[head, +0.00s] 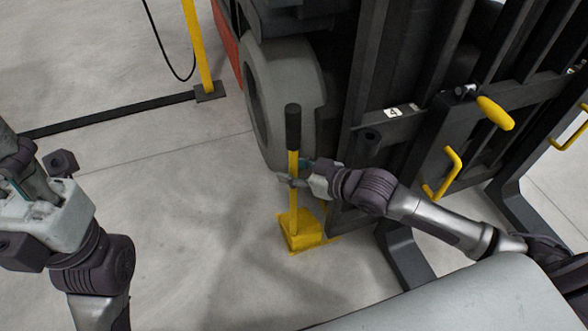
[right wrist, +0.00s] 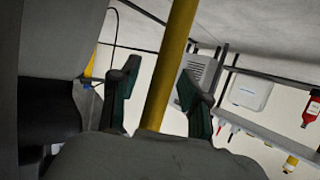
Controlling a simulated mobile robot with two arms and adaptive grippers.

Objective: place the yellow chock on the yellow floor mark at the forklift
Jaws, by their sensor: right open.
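The yellow chock (head: 301,233) stands on the floor beside the forklift's front wheel. Its upright yellow pole (head: 293,207) ends in a black grip (head: 293,127). A thin yellow line of the floor mark (head: 327,240) shows at the chock's right edge; the chock seems to cover the rest. My right gripper (head: 295,174) is open, with its fingers around the pole below the black grip. In the right wrist view, the pole (right wrist: 169,65) passes between the spread fingers (right wrist: 160,88). My left gripper (head: 35,178) is at the left edge, away from the chock; its opening is unclear.
The forklift (head: 400,75) stands behind and right of the chock, with its grey wheel (head: 285,95) close by and dark forks low on the right. A yellow post (head: 198,45) on a dark floor rail stands at upper left. Floor left of the chock is clear.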

